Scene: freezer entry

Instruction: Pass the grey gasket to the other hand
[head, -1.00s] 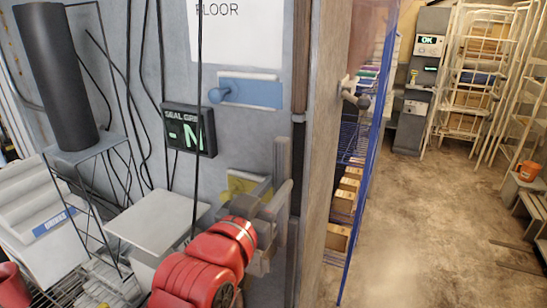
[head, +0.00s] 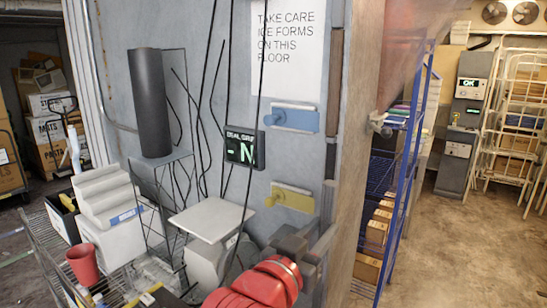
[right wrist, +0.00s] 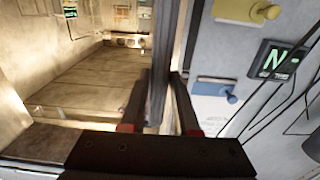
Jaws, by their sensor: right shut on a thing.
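The grey gasket (head: 328,203) appears as a long narrow dark grey strip, upright along the edge of the grey wall panel. In the right wrist view, the strip (right wrist: 160,55) runs down between my fingers. My right gripper (head: 318,242), on its red arm, is shut on it low in the head view; the fingers also show in the right wrist view (right wrist: 162,100). The exact contact is dark and partly hidden by the gripper. My left gripper is in neither view now.
A blue latch (head: 292,118) and a yellow latch (head: 292,196) stick out from the panel beside a small display (head: 244,148). A white-topped box (head: 212,218), a dark cylinder (head: 150,103) and a red cup (head: 83,264) stand left. Open floor (head: 430,240) lies right, past a blue rack (head: 400,160).

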